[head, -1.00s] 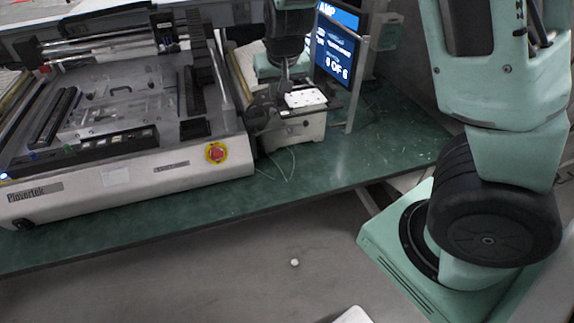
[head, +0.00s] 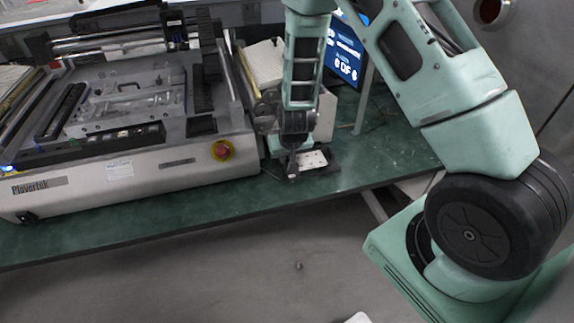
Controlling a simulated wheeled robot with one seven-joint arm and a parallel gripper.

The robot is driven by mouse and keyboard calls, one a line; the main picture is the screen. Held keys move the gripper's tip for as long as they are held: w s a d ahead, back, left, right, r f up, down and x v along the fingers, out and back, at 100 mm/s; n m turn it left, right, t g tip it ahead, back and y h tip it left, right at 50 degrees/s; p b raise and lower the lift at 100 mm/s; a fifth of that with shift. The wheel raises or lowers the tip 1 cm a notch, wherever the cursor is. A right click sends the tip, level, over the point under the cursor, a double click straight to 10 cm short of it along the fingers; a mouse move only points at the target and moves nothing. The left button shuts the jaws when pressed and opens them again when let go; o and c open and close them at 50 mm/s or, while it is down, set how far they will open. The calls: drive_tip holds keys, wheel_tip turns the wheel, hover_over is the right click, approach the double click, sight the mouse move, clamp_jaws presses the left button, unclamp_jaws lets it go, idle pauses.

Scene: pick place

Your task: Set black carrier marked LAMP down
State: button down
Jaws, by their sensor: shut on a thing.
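The black carrier (head: 330,168) is a small dark plate with a white board (head: 314,159) on it, near the bench's front edge in the head view. Its LAMP marking is not legible. My gripper (head: 292,170) points down at the carrier's left side and is shut on it. The fingers are small and dark, and the arm hides part of the carrier's back. I cannot tell whether the carrier touches the bench top or hangs just above it.
A large grey Plovertek machine (head: 130,180) with a red stop button (head: 222,150) stands left of the carrier. A pale box (head: 328,112) and a blue screen (head: 345,52) stand behind. The green bench (head: 395,150) is clear to the right.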

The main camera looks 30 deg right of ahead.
drive_tip(key=shift+f, duration=1.95)
drive_tip(key=c, duration=1.5)
unclamp_jaws()
drive_tip(key=shift+f, duration=0.1)
drive_tip(key=shift+o, duration=0.2)
drive_tip(key=v, duration=1.2)
drive_tip(key=s+a+r+n+g+y, duration=0.1)
drive_tip(key=s+a+r+n, duration=0.15)
drive_tip(key=a, duration=0.35)
drive_tip(key=s+a+r+n+y, duration=0.1)
drive_tip(key=s+a+r+y, duration=0.1)
drive_tip(key=a+r, duration=0.25)
drive_tip(key=s+a+r+n+g, duration=0.1)
drive_tip(key=s+a+r+n, duration=0.1)
drive_tip(key=s, duration=0.4)
drive_tip(key=s+a+r+n+g, duration=0.1)
drive_tip(key=s+a+r+n, duration=0.2)
drive_tip(key=s, duration=0.4)
drive_tip(key=s+a+r+n+g+h, duration=0.1)
drive_tip(key=s+a+r+n, duration=0.1)
drive_tip(key=s, duration=0.5)
wheel_tip(320, 180, up, 3)
drive_tip(key=shift+a+f, duration=0.1)
drive_tip(key=shift+a, duration=0.35)
